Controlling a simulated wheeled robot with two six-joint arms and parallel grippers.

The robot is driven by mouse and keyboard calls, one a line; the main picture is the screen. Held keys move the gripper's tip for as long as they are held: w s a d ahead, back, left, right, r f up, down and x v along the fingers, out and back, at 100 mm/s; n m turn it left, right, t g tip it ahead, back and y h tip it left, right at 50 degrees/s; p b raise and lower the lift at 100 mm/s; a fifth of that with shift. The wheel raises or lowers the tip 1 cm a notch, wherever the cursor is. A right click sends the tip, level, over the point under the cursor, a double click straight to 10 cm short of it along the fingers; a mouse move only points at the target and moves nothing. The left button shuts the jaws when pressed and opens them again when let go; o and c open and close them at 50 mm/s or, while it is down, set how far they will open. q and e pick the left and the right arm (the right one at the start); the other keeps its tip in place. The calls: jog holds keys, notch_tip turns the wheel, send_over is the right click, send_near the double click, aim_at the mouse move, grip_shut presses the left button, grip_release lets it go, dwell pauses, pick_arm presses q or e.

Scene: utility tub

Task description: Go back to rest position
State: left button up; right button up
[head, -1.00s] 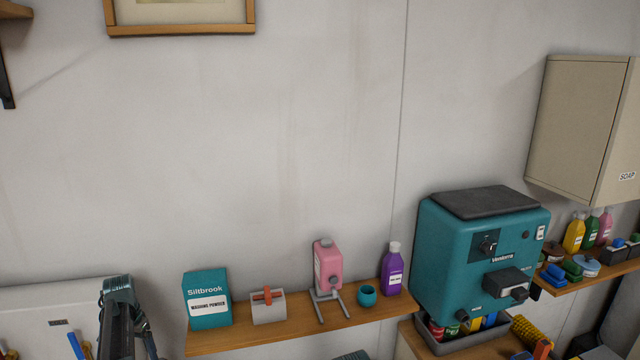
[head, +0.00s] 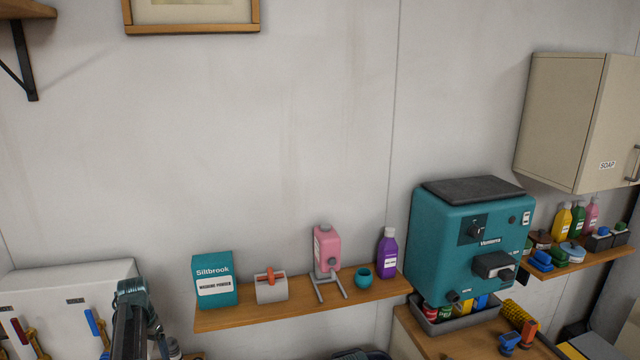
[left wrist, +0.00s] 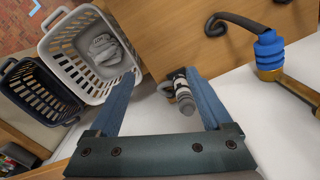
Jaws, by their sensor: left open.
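My left gripper (left wrist: 160,76) is open in the left wrist view, its two blue fingers spread wide apart. A grey-and-white bottle-like thing (left wrist: 181,92) shows between and beyond the fingers; I see no contact with it. In the head view a dark part of my left arm rises at the lower left, in front of a white panel, and the left fingertips cannot be made out. My right gripper is not in view.
A wooden shelf (head: 250,316) holds a teal washing powder box (head: 215,281), a pink dispenser (head: 327,250) and a purple bottle (head: 387,253). A teal machine (head: 465,245) stands at right, below a beige cabinet (head: 560,120). Baskets (left wrist: 88,50) show in the left wrist view.

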pick_arm(q)
jog(key=s+d+f+m+b, duration=0.1)
jog(key=s+d+f+b, duration=0.2)
jog(key=d, duration=0.8)
jog(key=s+d+f+b, duration=0.4)
jog(key=d, duration=0.6)
jog(key=s+d+f+m+b, duration=0.1)
jog(key=s+d+f+b, duration=0.2)
jog(key=d, duration=0.8)
jog(key=s+d+f+y+b, duration=0.1)
jog(key=s+d+f+b, duration=0.2)
jog(key=s+d, duration=0.6)
jog(key=shift+s+d+f+m+b, duration=0.3)
jog(key=shift+d, duration=0.25)
